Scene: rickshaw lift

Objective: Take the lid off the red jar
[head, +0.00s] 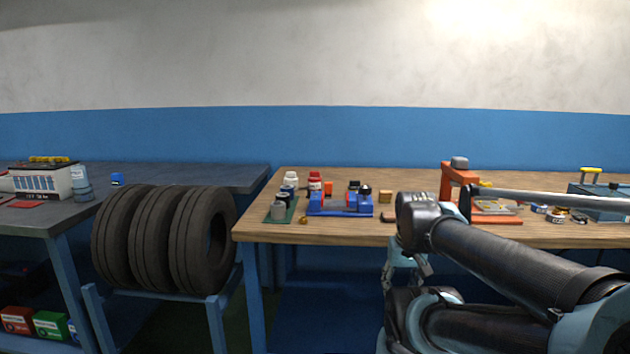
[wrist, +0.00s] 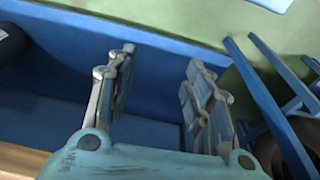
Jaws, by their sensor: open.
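The red jar (head: 315,181) stands on the wooden workbench (head: 345,232), toward its left end and at the back. It looks small here, and I cannot make out its lid clearly. My gripper (head: 422,266) hangs at the bench's front edge, low and to the right of the jar, well apart from it. In the wrist view my gripper (wrist: 160,95) has its two fingers spread wide with nothing between them. The jar does not show in the wrist view.
A white jar (head: 291,179) and several small jars stand beside the red jar, near a green mat (head: 274,214). A blue fixture (head: 341,206) sits in front. An orange press (head: 458,185) stands to the right. Tyres (head: 150,240) on a rack stand left of the bench.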

